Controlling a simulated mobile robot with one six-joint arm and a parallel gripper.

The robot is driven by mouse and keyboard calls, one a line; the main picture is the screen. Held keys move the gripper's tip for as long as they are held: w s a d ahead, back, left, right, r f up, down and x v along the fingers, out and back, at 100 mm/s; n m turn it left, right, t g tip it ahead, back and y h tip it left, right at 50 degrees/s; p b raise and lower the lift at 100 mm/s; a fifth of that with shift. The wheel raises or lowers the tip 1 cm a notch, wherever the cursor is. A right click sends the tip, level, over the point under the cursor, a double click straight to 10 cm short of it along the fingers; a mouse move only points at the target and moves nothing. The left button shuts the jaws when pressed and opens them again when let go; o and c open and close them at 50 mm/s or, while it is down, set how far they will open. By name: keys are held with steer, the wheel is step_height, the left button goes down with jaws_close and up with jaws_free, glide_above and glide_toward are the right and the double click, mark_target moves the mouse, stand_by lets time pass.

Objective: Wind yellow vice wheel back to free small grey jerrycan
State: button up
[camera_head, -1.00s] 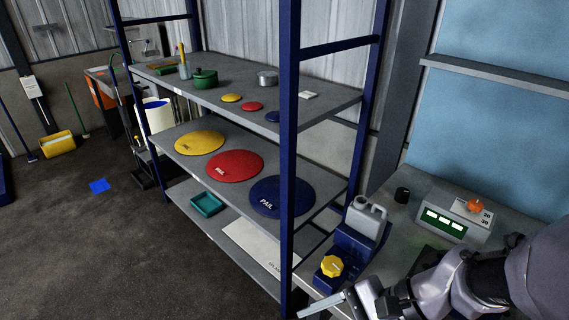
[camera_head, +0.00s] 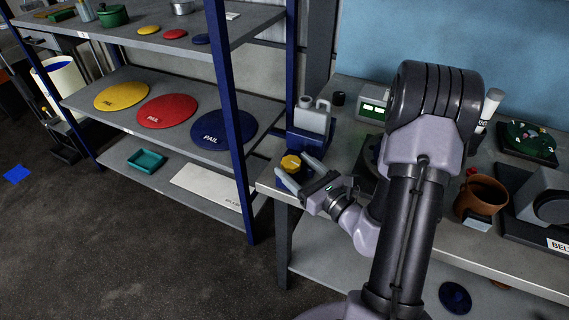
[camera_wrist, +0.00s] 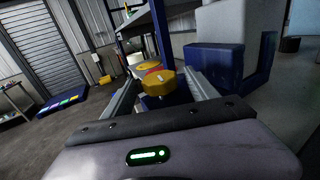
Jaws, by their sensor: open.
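The small grey jerrycan (camera_head: 312,117) stands upright in the blue vice (camera_head: 303,144) at the bench's left end. The yellow vice wheel (camera_head: 290,163) is on the vice's near side. My gripper (camera_head: 294,170) is open, with its fingers reaching to either side of the wheel. In the wrist view the wheel (camera_wrist: 165,84) shows between the two fingers, and I cannot tell whether they touch it. The blue vice (camera_wrist: 213,62) and the pale jerrycan (camera_wrist: 238,25) are large behind it, to the right. The jerrycan's lower part is hidden by the vice.
A shelf rack with a blue post (camera_head: 232,130) and pail lids (camera_head: 167,111) stands left of the bench. A brown mug (camera_head: 481,197) stands farther right.

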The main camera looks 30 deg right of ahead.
mark_target(285, 158)
steer(key=x, duration=0.4)
steer(key=shift+w+a+r, duration=0.1)
steer(key=shift+w, duration=0.2)
steer(key=c, duration=1.4)
steer(key=shift+o, duration=0.2)
steer(key=shift+n+y, duration=0.6)
steer(key=shift+y, duration=0.3)
steer(key=shift+s+a+n+g+y, duration=0.1)
steer(key=shift+a+n+g+y, duration=0.1)
steer(key=shift+n+g+y, duration=0.65)
steer(key=shift+s+a+n+g+y, duration=0.15)
steer(key=shift+n+g+y, duration=0.3)
steer(key=shift+y, duration=0.7)
steer(key=o, duration=1.4)
steer(key=shift+c, duration=0.2)
